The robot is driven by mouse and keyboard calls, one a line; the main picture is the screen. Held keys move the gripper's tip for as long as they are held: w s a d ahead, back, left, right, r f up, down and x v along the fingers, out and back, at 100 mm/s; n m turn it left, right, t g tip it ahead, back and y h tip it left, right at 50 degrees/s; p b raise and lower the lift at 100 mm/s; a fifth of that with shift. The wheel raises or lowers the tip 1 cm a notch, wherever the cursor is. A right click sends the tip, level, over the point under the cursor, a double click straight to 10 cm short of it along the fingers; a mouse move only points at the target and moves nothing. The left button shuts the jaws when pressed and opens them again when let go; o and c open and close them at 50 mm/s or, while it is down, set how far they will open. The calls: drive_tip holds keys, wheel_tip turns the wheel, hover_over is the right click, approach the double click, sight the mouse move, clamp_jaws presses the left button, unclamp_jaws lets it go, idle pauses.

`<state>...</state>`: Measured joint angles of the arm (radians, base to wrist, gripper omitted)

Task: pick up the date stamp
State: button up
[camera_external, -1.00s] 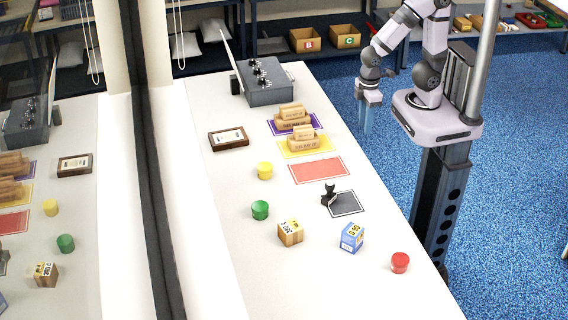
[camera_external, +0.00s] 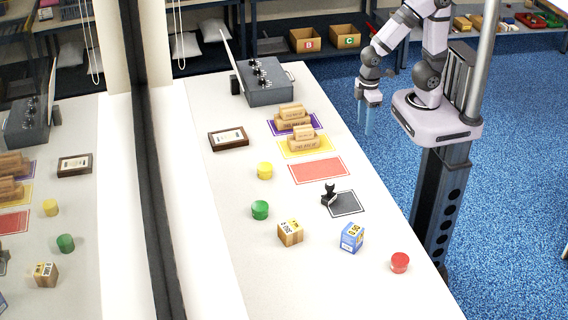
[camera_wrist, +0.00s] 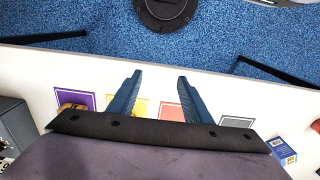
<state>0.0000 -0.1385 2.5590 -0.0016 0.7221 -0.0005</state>
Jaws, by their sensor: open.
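A small black stamp (camera_external: 329,194), which I take to be the date stamp, stands upright at the left edge of a dark grey mat (camera_external: 347,205) on the table. My gripper (camera_external: 368,121) hangs beyond the table's right edge, over the blue floor, well away from the stamp. In the wrist view my gripper (camera_wrist: 160,77) is open with nothing between its fingers. The grey mat (camera_wrist: 237,122) shows partly there; the stamp is not visible in that view.
Wooden stamps (camera_external: 294,120) (camera_external: 304,140) sit on purple and yellow mats. A red mat (camera_external: 319,170) is empty. Yellow (camera_external: 265,171), green (camera_external: 260,210) and red (camera_external: 399,263) tubs, a brown carton (camera_external: 290,233) and a blue carton (camera_external: 352,238) stand around.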

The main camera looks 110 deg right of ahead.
wheel_tip(320, 180, up, 5)
drive_tip(key=n+t+y+b, duration=0.3)
drive_tip(key=t+y+b, duration=0.1)
drive_tip(key=t, duration=0.5)
approach(326, 187)
drive_tip(key=d, duration=0.1)
wheel_tip(326, 187, up, 3)
drive_tip(key=w+a+t+b, duration=0.2)
drive_tip(key=a+t, duration=0.1)
drive_tip(key=t, duration=0.1)
drive_tip(key=shift+h, duration=0.4)
drive_tip(key=f, duration=0.7)
drive_tip(key=shift+w+d+f, duration=0.15)
drive_tip(key=shift+w+f, duration=0.1)
drive_tip(key=shift+f, duration=0.15)
drive_tip(key=shift+p+x, duration=1.05)
drive_tip(key=shift+x, duration=2.6)
drive_tip(key=shift+c, duration=0.7)
drive_tip(key=c, duration=1)
